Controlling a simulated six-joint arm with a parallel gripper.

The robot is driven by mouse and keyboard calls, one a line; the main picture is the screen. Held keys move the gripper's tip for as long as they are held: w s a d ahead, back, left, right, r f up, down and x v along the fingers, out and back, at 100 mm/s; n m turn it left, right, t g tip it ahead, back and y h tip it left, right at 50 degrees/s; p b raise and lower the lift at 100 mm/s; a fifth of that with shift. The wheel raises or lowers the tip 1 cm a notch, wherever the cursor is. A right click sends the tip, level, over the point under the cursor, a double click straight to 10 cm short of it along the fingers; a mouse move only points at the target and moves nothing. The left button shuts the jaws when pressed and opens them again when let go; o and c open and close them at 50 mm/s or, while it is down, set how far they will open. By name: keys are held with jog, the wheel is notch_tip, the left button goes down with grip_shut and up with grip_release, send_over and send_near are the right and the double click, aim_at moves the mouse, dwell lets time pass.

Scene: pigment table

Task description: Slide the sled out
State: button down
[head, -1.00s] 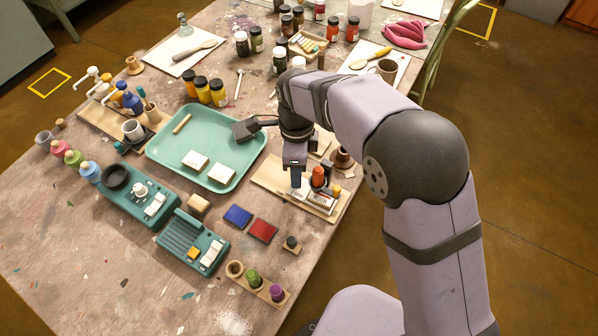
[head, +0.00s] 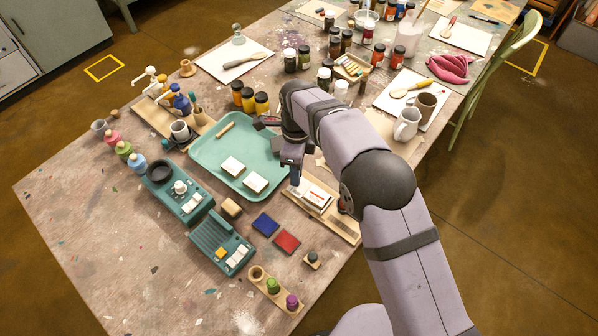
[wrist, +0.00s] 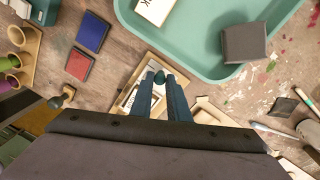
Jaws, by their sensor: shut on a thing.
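The sled is a small fixture with a white labelled block (head: 317,196) on a long wooden base (head: 341,224), right of the green tray. My gripper (head: 295,182) is at the block's left end in the head view. The white block (wrist: 130,97) shows partly beside the left finger. The fingers and wrist hide the rest of it. Bare wood shows on the base's right part.
The green tray (head: 205,158) with two white blocks stands close left of my gripper. A blue pad (head: 265,224), a red pad (head: 287,242) and a small knobbed stamp (head: 312,259) lie in front. Mugs (head: 407,124) stand behind my arm.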

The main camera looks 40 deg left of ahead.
jog(key=shift+a+r, duration=0.15)
jog(key=shift+a, duration=0.15)
jog(key=c, duration=1.7)
grip_release()
jog(key=shift+w+a+r+b, duration=0.1)
jog(key=shift+r+b, duration=0.1)
jog(key=shift+r, duration=1)
jog(key=shift+w+d+r+b, duration=0.1)
jog(key=shift+r+b, duration=0.1)
jog(key=shift+r, duration=1)
jog(key=shift+w+a+r+b, duration=0.1)
jog(key=shift+r+b, duration=0.1)
jog(key=shift+r, duration=1)
